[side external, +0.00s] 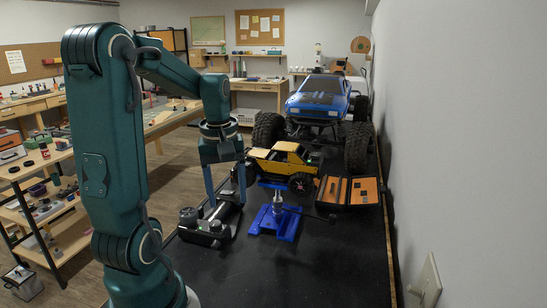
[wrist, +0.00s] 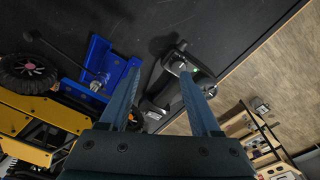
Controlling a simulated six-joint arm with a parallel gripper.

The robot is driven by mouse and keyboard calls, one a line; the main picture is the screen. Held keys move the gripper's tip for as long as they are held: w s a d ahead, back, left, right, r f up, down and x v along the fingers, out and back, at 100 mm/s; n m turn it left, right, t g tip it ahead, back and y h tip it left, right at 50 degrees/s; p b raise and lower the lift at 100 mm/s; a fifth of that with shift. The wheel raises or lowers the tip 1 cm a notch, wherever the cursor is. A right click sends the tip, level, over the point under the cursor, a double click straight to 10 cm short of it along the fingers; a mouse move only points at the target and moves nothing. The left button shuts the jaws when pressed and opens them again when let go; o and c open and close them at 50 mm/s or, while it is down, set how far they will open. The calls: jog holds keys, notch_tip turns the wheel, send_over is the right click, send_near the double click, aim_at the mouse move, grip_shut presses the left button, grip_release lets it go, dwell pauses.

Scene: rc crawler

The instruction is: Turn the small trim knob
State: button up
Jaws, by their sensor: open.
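A black handheld transmitter (side external: 208,228) lies on the dark bench top at the left, beside the blue stand. In the wrist view the transmitter (wrist: 158,100) shows between and behind my two fingers, with a rounded part at its upper end. The small trim knob is too small and dark to make out. My gripper (side external: 225,200) is open, pointing down above the transmitter. Its blue-grey fingers (wrist: 160,68) are spread apart with nothing held between them. In the wrist view the right finger covers part of the transmitter. I cannot tell whether a finger touches it.
A yellow crawler (side external: 275,160) sits over a blue stand (side external: 276,222) close right of my gripper, with a dark rod handle sticking out. An open orange-lined case (side external: 350,191) and a large blue truck (side external: 320,98) stand farther back. The front bench top is clear.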

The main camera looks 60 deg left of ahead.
aim_at(215, 223)
jog(key=s+a+f+n, duration=0.2)
jog(key=shift+s+a+g+h, duration=0.25)
jog(key=shift+a+g+h, duration=0.05)
jog(key=shift+a, duration=0.05)
jog(key=shift+f, duration=2.5)
